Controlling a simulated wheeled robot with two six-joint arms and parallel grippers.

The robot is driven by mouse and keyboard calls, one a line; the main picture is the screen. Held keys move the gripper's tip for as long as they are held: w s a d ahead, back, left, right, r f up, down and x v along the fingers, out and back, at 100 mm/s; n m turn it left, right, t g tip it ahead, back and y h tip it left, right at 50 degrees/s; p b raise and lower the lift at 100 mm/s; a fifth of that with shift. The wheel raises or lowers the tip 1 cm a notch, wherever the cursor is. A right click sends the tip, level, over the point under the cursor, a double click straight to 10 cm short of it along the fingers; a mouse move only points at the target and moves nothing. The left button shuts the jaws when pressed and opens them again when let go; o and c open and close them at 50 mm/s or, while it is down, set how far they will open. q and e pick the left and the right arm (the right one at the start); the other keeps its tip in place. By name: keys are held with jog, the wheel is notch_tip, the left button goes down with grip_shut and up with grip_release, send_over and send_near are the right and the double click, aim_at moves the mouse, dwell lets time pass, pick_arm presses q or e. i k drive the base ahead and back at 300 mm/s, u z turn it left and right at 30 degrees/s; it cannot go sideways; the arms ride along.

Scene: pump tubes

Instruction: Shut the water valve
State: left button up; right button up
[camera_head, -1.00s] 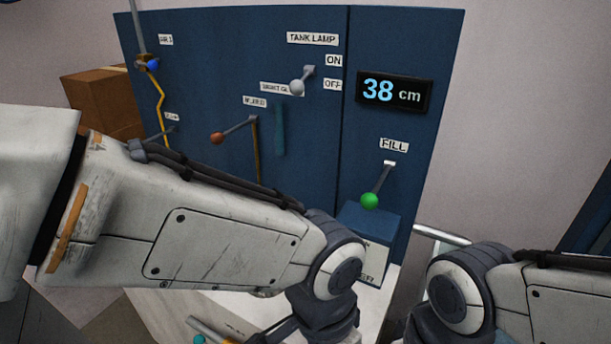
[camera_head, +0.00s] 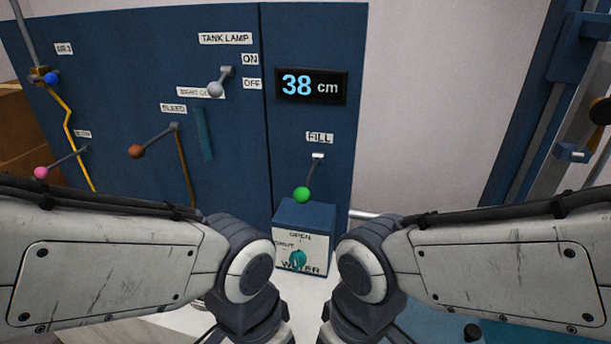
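The water valve is a small teal handle (camera_head: 298,260) on the pale front of a blue-topped box (camera_head: 305,214). The box stands at the foot of the blue panel. Its labels read OPEN above the handle, SHUT at its left and WATER below. The handle looks roughly upright, but it is too small to tell exactly which label it points at. My left and right arms come in from the two sides, and their dark wrist joints flank the box near the bottom edge. Both grippers' fingers are out of view below.
The blue panel (camera_head: 100,120) carries a green-knobbed FILL lever (camera_head: 302,194), a brown-knobbed BLEED lever (camera_head: 136,151), a grey tank lamp lever (camera_head: 215,88) and a pink-knobbed lever (camera_head: 41,172). A display (camera_head: 311,87) reads 38 cm. A metal frame (camera_head: 545,110) stands at right.

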aim_at(298, 258)
jog(key=z, duration=0.95)
jog(key=k, duration=1.35)
jog(key=u, duration=1.55)
jog(key=i, duration=0.5)
